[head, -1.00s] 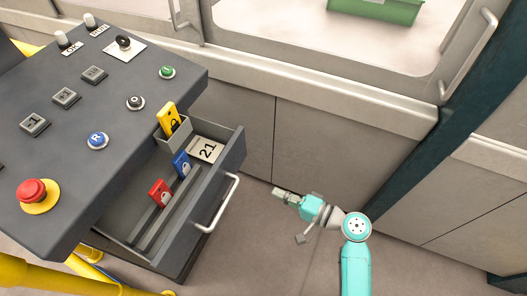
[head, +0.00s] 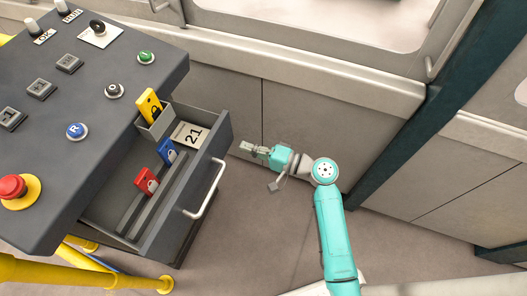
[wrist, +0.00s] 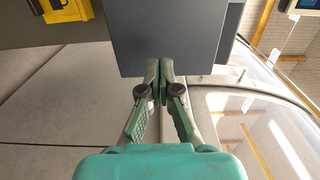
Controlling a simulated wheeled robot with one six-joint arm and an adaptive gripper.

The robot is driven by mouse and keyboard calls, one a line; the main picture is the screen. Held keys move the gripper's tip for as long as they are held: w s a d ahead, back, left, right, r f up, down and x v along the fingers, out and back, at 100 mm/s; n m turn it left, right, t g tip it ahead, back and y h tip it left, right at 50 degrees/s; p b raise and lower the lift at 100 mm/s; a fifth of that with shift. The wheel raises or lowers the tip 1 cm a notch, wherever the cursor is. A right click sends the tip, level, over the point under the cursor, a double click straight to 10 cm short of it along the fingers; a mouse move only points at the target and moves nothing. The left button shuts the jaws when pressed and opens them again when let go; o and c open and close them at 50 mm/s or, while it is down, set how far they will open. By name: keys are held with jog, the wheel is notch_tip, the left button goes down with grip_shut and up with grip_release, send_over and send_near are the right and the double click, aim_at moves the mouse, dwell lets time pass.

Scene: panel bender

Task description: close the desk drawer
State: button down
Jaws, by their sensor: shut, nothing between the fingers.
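The desk drawer (head: 222,139) is pulled out of the dark grey control desk (head: 95,95). Its light bar handle (head: 207,190) is on the front panel. Inside are a yellow tag (head: 149,106) in a small holder, a blue tag (head: 166,151), a red tag (head: 146,181) and a card marked 21 (head: 188,135). My gripper (head: 243,147) is shut and empty, just right of the drawer front in the head view. In the wrist view my gripper's fingers (wrist: 160,66) are together below a dark grey panel (wrist: 172,38). I cannot tell whether they touch it.
The desk top carries a red emergency button (head: 14,187) and several other controls. Yellow tubing (head: 75,272) runs low at the left. The machine's pale panels (head: 315,125) stand behind my arm. The floor right of the desk is open.

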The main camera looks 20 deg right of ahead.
aim_at(225, 141)
jog(key=shift+x, duration=2.4)
jog(key=shift+a, duration=0.1)
jog(key=x, duration=2.1)
jog(key=shift+w+a, duration=0.1)
jog(key=shift+w, duration=0.1)
jog(key=shift+w+a+r, duration=0.1)
jog(key=shift+w+a, duration=0.15)
jog(key=shift+a, duration=0.1)
jog(key=shift+r, duration=0.1)
jog(key=shift+a+r, duration=0.1)
